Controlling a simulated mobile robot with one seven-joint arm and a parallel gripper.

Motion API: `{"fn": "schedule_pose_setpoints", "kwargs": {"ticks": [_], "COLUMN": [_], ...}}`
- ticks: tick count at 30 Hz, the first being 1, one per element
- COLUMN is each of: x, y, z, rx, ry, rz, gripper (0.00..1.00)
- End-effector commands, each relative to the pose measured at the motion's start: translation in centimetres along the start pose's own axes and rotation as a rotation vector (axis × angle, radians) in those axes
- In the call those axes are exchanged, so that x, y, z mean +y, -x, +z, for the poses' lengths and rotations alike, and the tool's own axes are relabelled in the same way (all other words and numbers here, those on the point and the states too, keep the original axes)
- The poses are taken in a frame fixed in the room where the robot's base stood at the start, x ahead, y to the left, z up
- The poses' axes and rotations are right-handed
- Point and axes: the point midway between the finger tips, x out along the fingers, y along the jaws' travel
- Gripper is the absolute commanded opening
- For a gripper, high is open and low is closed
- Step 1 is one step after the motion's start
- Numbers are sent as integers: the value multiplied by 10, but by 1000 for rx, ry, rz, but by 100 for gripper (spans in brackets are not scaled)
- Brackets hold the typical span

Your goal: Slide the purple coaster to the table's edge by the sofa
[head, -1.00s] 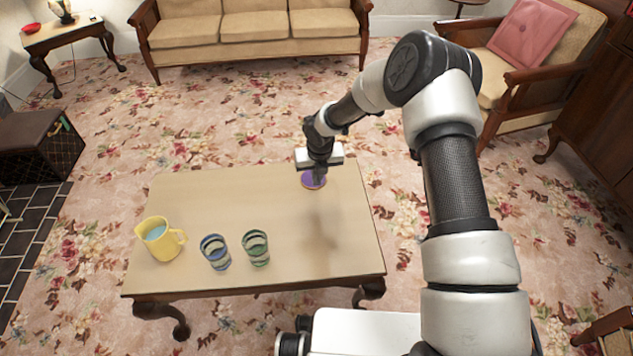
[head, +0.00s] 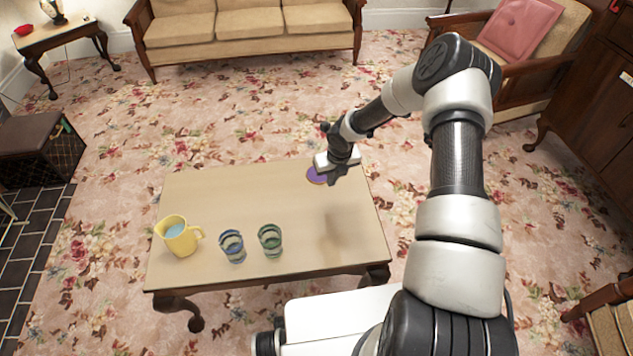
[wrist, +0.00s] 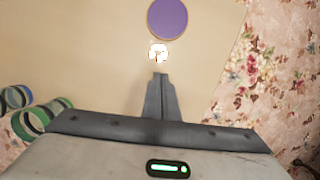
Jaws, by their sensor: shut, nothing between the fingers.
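The purple coaster (head: 315,176) lies flat on the wooden table (head: 240,205), near its far edge on the sofa side and towards the far right corner. In the wrist view the round coaster (wrist: 167,18) is at the top, just beyond my fingertips, with bare tabletop between. My gripper (head: 335,182) is low over the table just right of the coaster and hides a little of its right side. In the wrist view my gripper (wrist: 160,76) is shut with its fingers together and nothing between them.
A yellow jug (head: 178,236) and two striped glasses, one blue (head: 232,246) and one green (head: 271,240), stand on the table's near left part. The sofa (head: 245,25) is beyond the table across open carpet. An armchair (head: 520,60) stands at the back right.

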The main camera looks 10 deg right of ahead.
Motion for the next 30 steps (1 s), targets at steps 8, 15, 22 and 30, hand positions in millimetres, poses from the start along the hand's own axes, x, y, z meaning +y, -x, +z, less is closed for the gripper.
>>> {"fn": "schedule_pose_setpoints", "kwargs": {"ticks": [8,15,22,30], "x": [1,0,0,0], "y": [-63,-94,-97,-97], "z": [-2,15,36,38], "rx": [3,-3,-1,2], "ry": [-2,-4,-1,0], "rz": [1,0,-1,-1], "gripper": [0,0,0,0]}}
